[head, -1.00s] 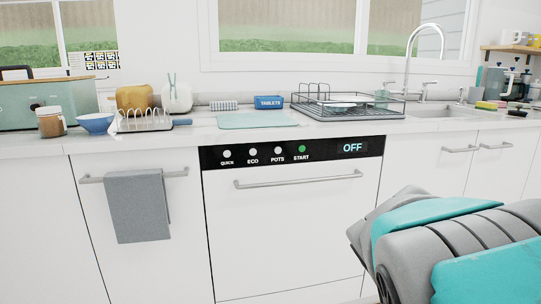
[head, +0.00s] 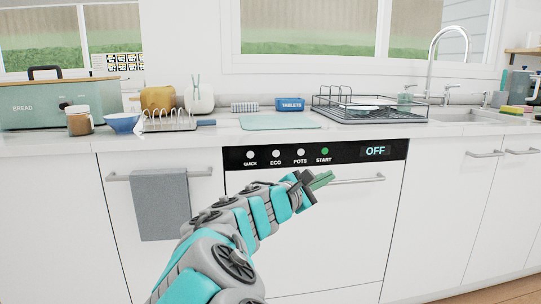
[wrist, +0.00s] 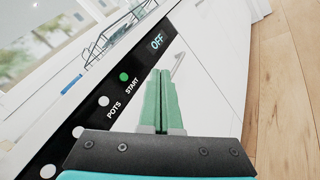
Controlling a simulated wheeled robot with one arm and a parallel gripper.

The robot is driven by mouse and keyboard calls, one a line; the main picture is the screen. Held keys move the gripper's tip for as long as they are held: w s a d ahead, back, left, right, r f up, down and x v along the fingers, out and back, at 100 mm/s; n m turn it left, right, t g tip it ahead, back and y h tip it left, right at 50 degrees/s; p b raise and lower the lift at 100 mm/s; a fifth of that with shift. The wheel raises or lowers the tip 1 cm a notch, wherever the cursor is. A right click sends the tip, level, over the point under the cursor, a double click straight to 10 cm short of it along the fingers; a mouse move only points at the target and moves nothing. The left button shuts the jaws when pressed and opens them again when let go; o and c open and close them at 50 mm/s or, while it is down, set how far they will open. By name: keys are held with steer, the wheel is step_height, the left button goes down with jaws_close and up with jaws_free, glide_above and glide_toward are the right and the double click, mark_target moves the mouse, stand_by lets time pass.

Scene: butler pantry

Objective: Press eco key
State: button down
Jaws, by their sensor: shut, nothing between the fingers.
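The dishwasher's black control strip (head: 345,152) runs along the top of its white front, with the display reading OFF. The round white ECO key (head: 276,154) is second from the left, between the QUICK key (head: 250,154) and the POTS key (head: 301,153). The START key (head: 324,151) is green. My gripper (head: 325,179) is shut and empty, in front of the dishwasher just below the START key and to the right of the ECO key.
The dishwasher handle (head: 355,180) sticks out beside my gripper. A grey towel (head: 160,205) hangs from the cabinet handle at left. The counter above holds a dish rack (head: 368,112), a green mat (head: 280,122) and a blue tablets box (head: 290,104). The ECO key is unobstructed.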

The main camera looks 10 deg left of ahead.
mark_target(276, 154)
steer(key=w+a+n+t+y, duration=0.1)
steer(key=a+n+t+y, duration=0.1)
steer(key=a, duration=0.8)
steer(key=shift+w+a+r+n+t, duration=0.25)
steer(key=shift+n+t, duration=0.35)
steer(key=shift+n, duration=0.5)
steer(key=shift+w+a+p, duration=0.4)
steer(key=shift+w+p, duration=0.15)
steer(key=shift+w, duration=0.85)
steer(key=shift+w+a+p, duration=0.45)
steer(key=shift+w+p, duration=0.15)
steer(key=shift+w, duration=0.85)
steer(key=shift+w+a+p, duration=0.4)
steer(key=shift+w+p, duration=0.15)
steer(key=shift+w, duration=0.85)
steer(key=shift+w+a+r+p, duration=0.1)
steer(key=shift+w+p, duration=0.2)
steer(key=shift+p, duration=0.1)
steer(key=shift+w, duration=0.1)
